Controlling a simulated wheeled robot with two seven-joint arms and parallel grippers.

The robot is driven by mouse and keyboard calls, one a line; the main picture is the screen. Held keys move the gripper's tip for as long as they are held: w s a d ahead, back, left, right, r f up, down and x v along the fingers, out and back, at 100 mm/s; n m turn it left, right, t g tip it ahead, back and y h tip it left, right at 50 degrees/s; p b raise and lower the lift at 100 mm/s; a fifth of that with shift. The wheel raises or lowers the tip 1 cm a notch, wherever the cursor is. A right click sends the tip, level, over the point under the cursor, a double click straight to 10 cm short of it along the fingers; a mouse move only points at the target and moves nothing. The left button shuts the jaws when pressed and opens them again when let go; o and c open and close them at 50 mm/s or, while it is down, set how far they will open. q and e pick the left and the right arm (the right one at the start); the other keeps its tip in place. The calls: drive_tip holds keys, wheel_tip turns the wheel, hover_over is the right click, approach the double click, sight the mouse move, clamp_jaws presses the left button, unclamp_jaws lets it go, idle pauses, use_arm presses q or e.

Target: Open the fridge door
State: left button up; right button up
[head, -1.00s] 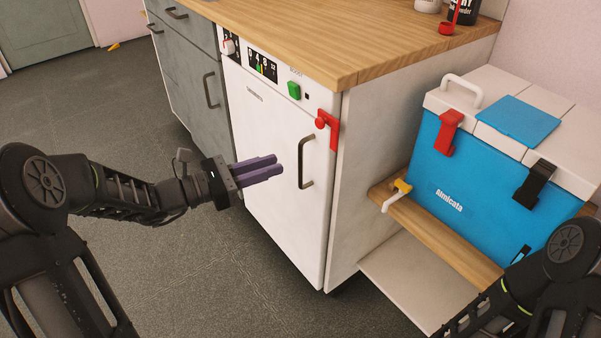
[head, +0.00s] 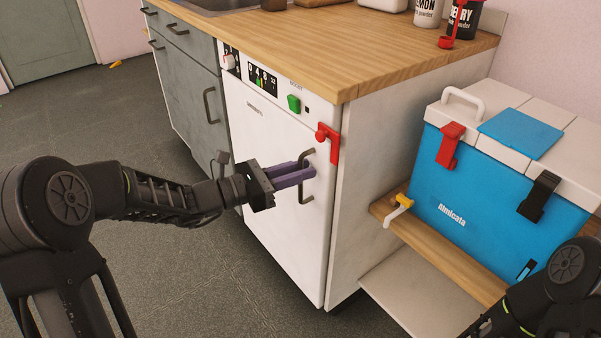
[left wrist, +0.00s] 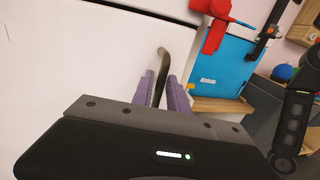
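The fridge is a white-fronted unit under the wooden counter, and its white door (head: 270,190) is shut. A dark upright bar handle (head: 304,200) is on the door's right side; it also shows in the left wrist view (left wrist: 163,65). My left gripper (head: 303,173) has its purple fingers at the handle. In the left wrist view the handle stands between the two fingers (left wrist: 161,95), with a gap between them, so it looks open around the bar. Contact is unclear. My right gripper is out of view; only part of my right arm shows at lower right.
A red latch (head: 329,141) sits at the door's upper right corner, just above the handle. A blue and white cooler (head: 470,185) stands on a wooden shelf (head: 440,246) to the right. Grey cabinets (head: 187,85) adjoin on the left. The floor before the door is clear.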

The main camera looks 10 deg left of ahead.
use_arm(q)
drive_tip(key=shift+d, duration=0.1)
drive_tip(key=shift+c, duration=0.5)
clamp_jaws()
idle(0.9)
